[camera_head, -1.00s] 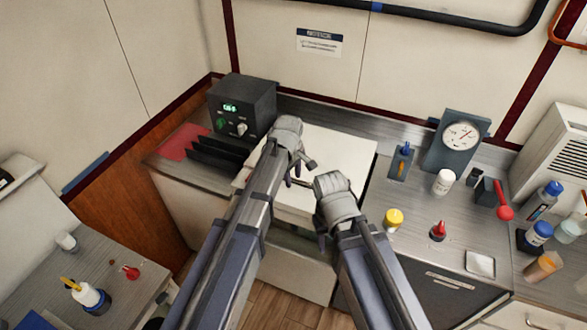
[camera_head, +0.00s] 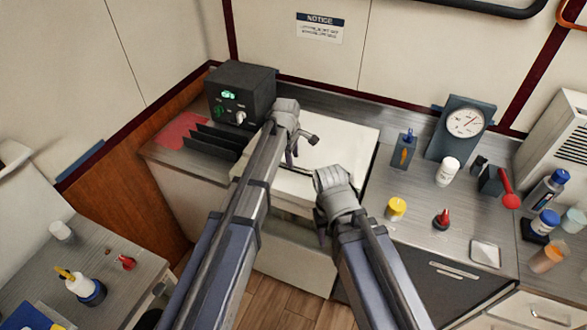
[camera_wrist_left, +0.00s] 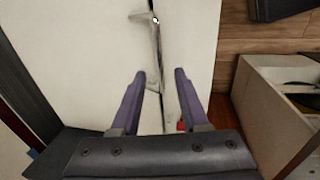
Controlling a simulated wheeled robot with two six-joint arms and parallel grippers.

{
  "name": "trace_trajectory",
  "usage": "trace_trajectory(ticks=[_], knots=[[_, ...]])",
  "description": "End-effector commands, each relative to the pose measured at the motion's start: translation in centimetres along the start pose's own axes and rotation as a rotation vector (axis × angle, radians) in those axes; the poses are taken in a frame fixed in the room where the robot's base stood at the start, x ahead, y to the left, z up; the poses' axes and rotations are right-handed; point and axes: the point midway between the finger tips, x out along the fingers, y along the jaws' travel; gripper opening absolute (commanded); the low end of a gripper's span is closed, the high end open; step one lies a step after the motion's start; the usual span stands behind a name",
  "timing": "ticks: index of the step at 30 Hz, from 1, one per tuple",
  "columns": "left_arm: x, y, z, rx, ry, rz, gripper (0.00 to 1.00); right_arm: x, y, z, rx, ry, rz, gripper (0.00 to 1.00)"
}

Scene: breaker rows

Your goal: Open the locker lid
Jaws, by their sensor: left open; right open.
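The white locker lid (camera_head: 345,146) lies flat in the counter at the centre of the head view, and it looks closed. A dark thin handle (camera_head: 300,170) shows near its front edge, partly hidden by my arms. My left gripper (camera_head: 294,154) is over the left part of the lid. In the left wrist view its two purple fingers (camera_wrist_left: 160,78) are open and empty, with a pale panel, a dark seam and a handle-like fitting (camera_wrist_left: 147,35) beyond them. My right gripper (camera_head: 319,228) is near the lid's front edge; its fingertips are mostly hidden.
A black box with a green display (camera_head: 240,98) stands behind left, beside dark upright plates (camera_head: 214,141). To the right are a dial gauge (camera_head: 464,127), a white bottle (camera_head: 447,171), a yellow-capped jar (camera_head: 396,208) and a red-tipped item (camera_head: 442,219).

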Motion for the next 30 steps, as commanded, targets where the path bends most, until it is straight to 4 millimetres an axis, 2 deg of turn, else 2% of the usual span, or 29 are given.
trace_trajectory(ticks=[1, 6, 17, 30], knots=[[1.4, -0.1, 0.0, 0.0, 0.0, 0.0, 0.45, 1.4, -0.1, -0.1, 0.0, 0.0, 0.0, 0.5], [3.1, -0.1, 0.0, 0.0, 0.0, 0.0, 0.45, 3.1, -0.3, -0.2, 0.001, 0.0, 0.0, 0.5], [3.4, 0.0, 0.0, 0.001, 0.0, 0.0, 0.45, 3.3, -0.3, -0.2, 0.002, 0.0, 0.0, 0.5], [3.4, 0.0, 0.0, 0.001, 0.0, 0.0, 0.0, 3.3, -0.3, -0.2, 0.001, 0.0, 0.0, 0.5]])
